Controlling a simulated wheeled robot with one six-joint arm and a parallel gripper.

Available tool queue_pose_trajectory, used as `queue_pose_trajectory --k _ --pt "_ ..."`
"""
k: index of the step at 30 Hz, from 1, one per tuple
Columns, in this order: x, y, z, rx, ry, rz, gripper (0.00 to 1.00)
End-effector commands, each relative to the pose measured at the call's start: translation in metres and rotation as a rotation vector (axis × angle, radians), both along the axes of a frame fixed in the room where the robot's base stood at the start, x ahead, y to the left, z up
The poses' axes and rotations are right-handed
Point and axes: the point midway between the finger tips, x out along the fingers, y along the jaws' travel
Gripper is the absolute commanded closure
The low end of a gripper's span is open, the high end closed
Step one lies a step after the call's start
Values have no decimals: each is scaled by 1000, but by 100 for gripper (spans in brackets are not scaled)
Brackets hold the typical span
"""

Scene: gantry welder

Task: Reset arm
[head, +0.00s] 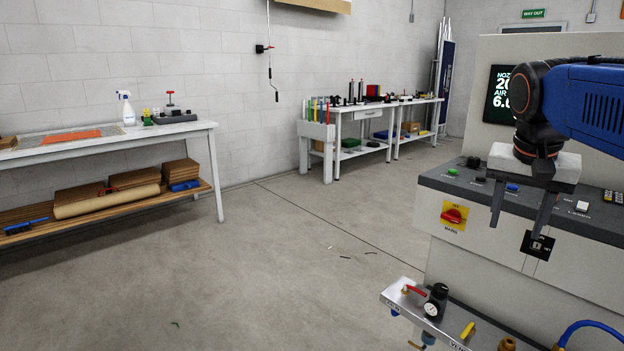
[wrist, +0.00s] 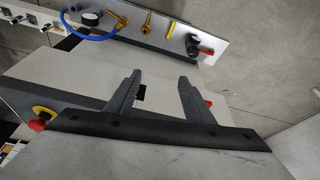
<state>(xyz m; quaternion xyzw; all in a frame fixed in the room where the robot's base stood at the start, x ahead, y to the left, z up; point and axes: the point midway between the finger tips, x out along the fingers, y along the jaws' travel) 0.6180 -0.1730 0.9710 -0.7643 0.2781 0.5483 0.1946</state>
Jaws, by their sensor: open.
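My gripper (head: 518,215) hangs from the blue arm at the right of the head view, fingers pointing down, in front of the machine's control console (head: 590,222). Its two dark fingers are apart with nothing between them. In the wrist view my gripper (wrist: 158,98) also shows open and empty. The console has a red rotary switch on a yellow plate (head: 453,215), a green button (head: 473,162) and a blue button (head: 512,188). A black key-switch plate (head: 537,245) sits just beside the right fingertip in the head view; I cannot tell whether they touch.
A metal panel (head: 450,328) with a gauge, valves and a blue hose juts out low at the front right. A workbench (head: 110,142) stands at the left, and another bench (head: 362,113) along the back wall. The floor between is mostly clear, with a few small scraps.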

Motion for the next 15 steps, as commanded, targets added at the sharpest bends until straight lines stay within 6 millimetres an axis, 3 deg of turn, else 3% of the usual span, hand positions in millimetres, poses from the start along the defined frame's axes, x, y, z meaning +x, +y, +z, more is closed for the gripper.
queue_pose_trajectory --k 6,15 --pt "-50 48 -76 1 -22 282 52" --pt "-110 92 -177 -14 -67 602 52"
